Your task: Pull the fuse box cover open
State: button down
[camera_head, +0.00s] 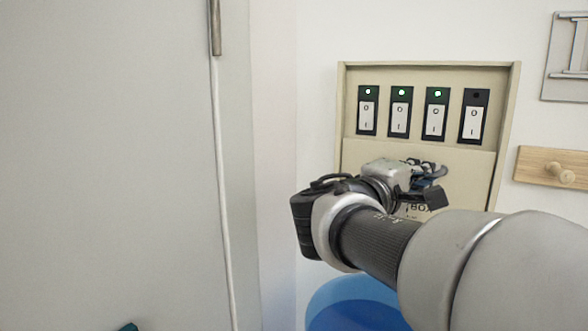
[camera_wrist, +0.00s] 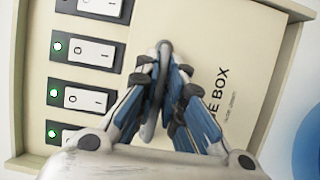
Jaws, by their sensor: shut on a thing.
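The beige fuse box (camera_head: 343,130) is on the white wall, with a row of switches in its upper part. Its plain cover (camera_head: 465,172) spans the part below the switches, which are exposed. In the wrist view, the cover (camera_wrist: 205,40) carries printed lettering, partly hidden by a finger. A slim grey handle (camera_wrist: 164,48) stands out from the cover. My gripper (camera_head: 428,172) is in front of the cover, and in the wrist view its blue-grey fingers (camera_wrist: 160,85) are shut on the handle from both sides. My arm hides the cover's lower part in the head view.
Green lights glow above the switches (camera_head: 400,115), except at the rightmost (camera_head: 474,122). A wooden peg board (camera_head: 540,168) and a grey metal frame (camera_head: 556,60) hang to the right. A large grey panel (camera_head: 110,150) fills the left. A blue round thing (camera_head: 345,300) is below the box.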

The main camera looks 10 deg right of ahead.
jog(key=c, duration=2)
grip_release()
jog(key=shift+a, duration=0.1)
jog(key=v, duration=1.2)
